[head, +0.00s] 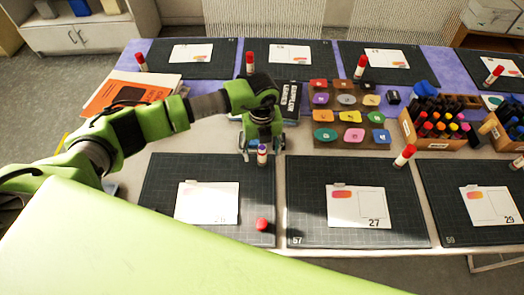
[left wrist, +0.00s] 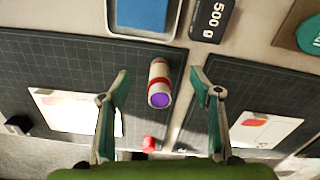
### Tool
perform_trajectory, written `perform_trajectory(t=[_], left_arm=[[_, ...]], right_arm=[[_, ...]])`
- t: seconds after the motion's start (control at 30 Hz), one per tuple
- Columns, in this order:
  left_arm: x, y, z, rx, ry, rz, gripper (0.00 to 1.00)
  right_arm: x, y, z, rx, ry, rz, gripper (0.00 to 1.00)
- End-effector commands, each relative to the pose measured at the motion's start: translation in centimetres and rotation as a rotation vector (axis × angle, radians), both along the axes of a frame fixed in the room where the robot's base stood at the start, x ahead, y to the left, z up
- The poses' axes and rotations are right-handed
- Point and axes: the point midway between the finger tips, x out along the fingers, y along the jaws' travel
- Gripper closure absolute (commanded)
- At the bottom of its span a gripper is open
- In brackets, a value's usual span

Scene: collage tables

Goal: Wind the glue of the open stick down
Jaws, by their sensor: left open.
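The open glue stick (head: 262,158) stands upright, white and red with purple glue at its top, near the back right corner of a dark cutting mat (head: 160,172). In the left wrist view the stick (left wrist: 159,72) shows its purple glue end (left wrist: 160,100) toward the camera. How far the glue sticks out is hard to tell. My left gripper (head: 264,152) is open above and around the stick, one finger on each side, with gaps in the wrist view (left wrist: 160,74). A red cap (head: 262,224) lies on the mat's front right. My right gripper is not in view.
A white card (head: 207,203) lies on the same mat. Other mats with cards and red-capped sticks (head: 404,156) surround it. A tray of coloured pads (head: 348,117) and a wooden marker box (head: 436,138) stand to the right. A blue block in a tray (left wrist: 142,14) lies behind the stick.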

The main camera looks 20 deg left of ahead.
Motion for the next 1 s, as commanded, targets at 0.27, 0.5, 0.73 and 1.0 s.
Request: perform_trajectory(t=[0.27, 0.5, 0.73, 1.0], left_arm=[[0.0, 0.0, 2.0, 0.0, 0.0, 0.0, 0.42], [0.0, 0.0, 3.4, 0.0, 0.0, 0.0, 0.42], [0.0, 0.0, 4.7, 0.0, 0.0, 0.0, 0.42], [0.0, 0.0, 5.9, 0.001, 0.0, 0.0, 0.42]], right_arm=[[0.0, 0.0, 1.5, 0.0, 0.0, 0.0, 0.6], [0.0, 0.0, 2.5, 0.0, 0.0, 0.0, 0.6], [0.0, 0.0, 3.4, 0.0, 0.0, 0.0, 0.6], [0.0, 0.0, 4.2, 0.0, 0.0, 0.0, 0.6]])
